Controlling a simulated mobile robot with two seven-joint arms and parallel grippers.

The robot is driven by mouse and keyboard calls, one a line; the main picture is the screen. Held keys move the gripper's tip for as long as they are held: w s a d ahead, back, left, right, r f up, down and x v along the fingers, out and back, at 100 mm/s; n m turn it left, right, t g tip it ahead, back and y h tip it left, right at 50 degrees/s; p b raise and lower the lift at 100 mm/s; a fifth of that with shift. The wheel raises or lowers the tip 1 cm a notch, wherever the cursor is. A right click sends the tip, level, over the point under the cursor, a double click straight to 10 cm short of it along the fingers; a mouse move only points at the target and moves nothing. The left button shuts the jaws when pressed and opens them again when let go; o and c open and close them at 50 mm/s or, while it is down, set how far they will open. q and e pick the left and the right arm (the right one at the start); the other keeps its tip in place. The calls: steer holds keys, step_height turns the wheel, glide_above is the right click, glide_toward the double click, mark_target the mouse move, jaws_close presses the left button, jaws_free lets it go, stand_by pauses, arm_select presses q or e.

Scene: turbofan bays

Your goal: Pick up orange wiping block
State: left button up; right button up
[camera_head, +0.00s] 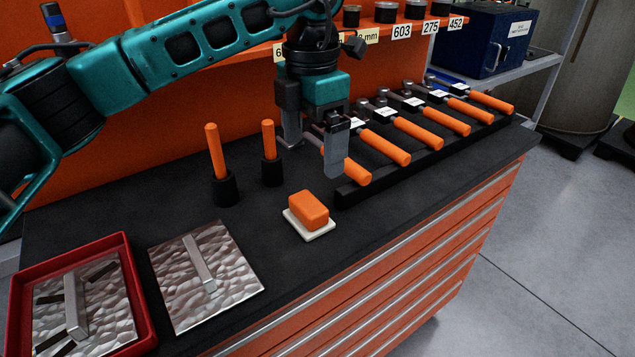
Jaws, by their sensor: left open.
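The orange wiping block (309,209) sits on a thin white pad (296,226) near the middle of the black bench top. My left gripper (312,160) hangs from the teal arm that comes in from the left. Its two fingers are apart, with nothing seen between them. It is above and behind the block in the picture and does not touch it. One finger covers part of the nearest orange-handled tool. My right gripper is not in view.
A row of orange-handled tools lies in a black rack (395,172) to the right. Two upright orange handles (215,150) stand in black holders behind-left. A hammered metal plate (230,290) and red tray (146,333) lie front-left. Bench space around the pad is clear.

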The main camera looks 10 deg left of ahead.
mark_target(311, 201)
arm_select(q)
steer(key=f, duration=0.5)
steer(key=w+f, duration=0.1)
steer(key=f, duration=0.1)
steer(key=shift+f, duration=0.25)
steer(key=shift+s+a+f+p, duration=0.1)
steer(key=shift+s+f+p, duration=0.05)
steer(key=shift+f, duration=1.15)
steer(key=shift+s+a+f+p, duration=0.1)
steer(key=shift+s+f+p, duration=0.05)
steer(key=shift+f, duration=1.15)
steer(key=c, duration=0.9)
steer(key=shift+o, duration=0.2)
steer(key=shift+r, duration=0.1)
step_height(311, 201, up, 20)
